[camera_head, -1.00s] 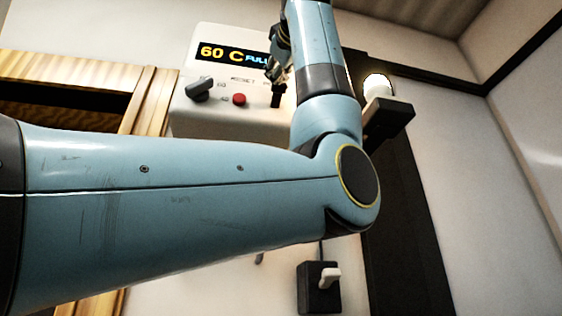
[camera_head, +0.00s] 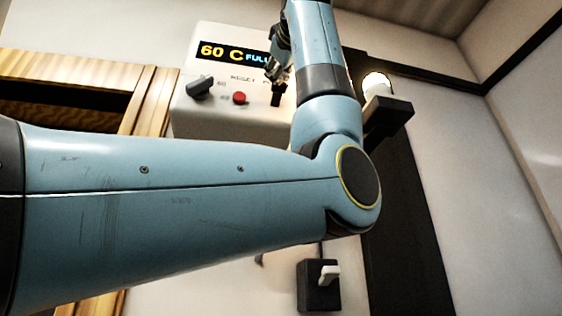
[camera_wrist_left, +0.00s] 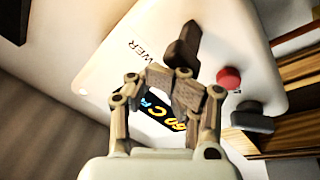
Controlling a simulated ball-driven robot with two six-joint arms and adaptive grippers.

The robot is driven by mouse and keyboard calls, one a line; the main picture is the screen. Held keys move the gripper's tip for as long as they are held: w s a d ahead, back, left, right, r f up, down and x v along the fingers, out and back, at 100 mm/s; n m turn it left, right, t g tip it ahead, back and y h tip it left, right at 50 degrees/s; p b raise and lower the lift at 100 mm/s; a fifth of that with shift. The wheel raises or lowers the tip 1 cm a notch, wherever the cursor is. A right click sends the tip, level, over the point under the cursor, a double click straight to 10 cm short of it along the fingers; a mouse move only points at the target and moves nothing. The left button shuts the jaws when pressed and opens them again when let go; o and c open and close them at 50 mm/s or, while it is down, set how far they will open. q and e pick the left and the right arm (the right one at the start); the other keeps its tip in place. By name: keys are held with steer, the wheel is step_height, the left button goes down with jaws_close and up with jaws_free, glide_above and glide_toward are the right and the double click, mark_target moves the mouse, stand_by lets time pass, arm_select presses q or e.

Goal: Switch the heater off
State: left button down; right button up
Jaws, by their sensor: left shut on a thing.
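The white heater box (camera_head: 190,118) has a display (camera_head: 232,53) reading "60 C FULL". A dark power lever (camera_head: 278,96) is on its front, and in the left wrist view the lever (camera_wrist_left: 184,46) stands beside the partly hidden label "POWER". My left gripper (camera_head: 277,72) is at the lever, mostly behind my arm in the head view. In the left wrist view its fingers (camera_wrist_left: 173,86) are closed at the lever's near end. My right gripper is not in view.
A dark knob (camera_head: 200,88) and a red reset button (camera_head: 239,98) sit left of the lever. A lit bulb (camera_head: 377,86) on a black bracket (camera_head: 390,118) is to the right. A black wall switch with a pale toggle (camera_head: 329,275) is below my arm.

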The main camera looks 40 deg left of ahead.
mark_target(280, 85)
arm_select(q)
steer(key=shift+w+f+b, duration=0.1)
steer(key=shift+f+b, duration=0.5)
steer(key=shift+f, duration=0.35)
steer(key=shift+f+b, duration=0.6)
steer(key=shift+f, duration=0.15)
steer(key=shift+r, duration=0.1)
steer(key=shift+d+r, duration=0.15)
